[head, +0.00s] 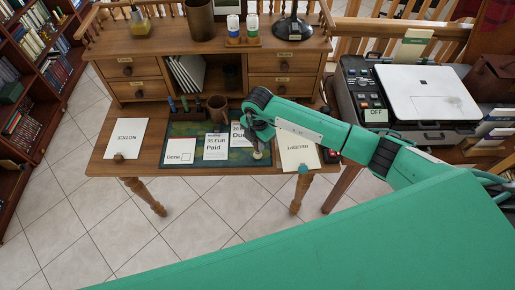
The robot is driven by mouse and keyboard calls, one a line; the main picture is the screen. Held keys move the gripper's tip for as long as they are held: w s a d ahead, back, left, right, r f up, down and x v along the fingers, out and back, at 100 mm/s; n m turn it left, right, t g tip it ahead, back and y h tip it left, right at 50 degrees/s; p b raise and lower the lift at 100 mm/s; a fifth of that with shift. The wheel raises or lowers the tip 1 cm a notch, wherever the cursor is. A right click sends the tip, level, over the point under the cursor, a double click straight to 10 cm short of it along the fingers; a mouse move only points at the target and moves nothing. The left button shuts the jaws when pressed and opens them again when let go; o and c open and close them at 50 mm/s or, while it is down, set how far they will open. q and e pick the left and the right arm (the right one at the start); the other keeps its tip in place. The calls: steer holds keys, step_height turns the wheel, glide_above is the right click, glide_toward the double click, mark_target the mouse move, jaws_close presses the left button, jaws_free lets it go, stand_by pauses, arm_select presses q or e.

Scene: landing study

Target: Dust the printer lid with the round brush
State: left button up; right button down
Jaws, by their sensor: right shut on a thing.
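The printer (375,115) stands at the right on a dark case-like base, and its flat white lid (430,90) is closed and faces up. My right gripper (257,143) is over the right part of the desk mat, well left of the printer. It is shut on what looks like the round brush (257,154); only a small pale end shows below the fingers. The rest of the brush is hidden by the gripper. My left gripper is not in view.
The desk (180,180) holds a green mat (210,158) with cards, a brown mug (218,107), a pen stand (185,112) and papers at both sides.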

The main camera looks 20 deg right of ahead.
steer(key=shift+r+p, duration=1.35)
steer(key=shift+r, duration=0.8)
steer(key=shift+r, duration=0.1)
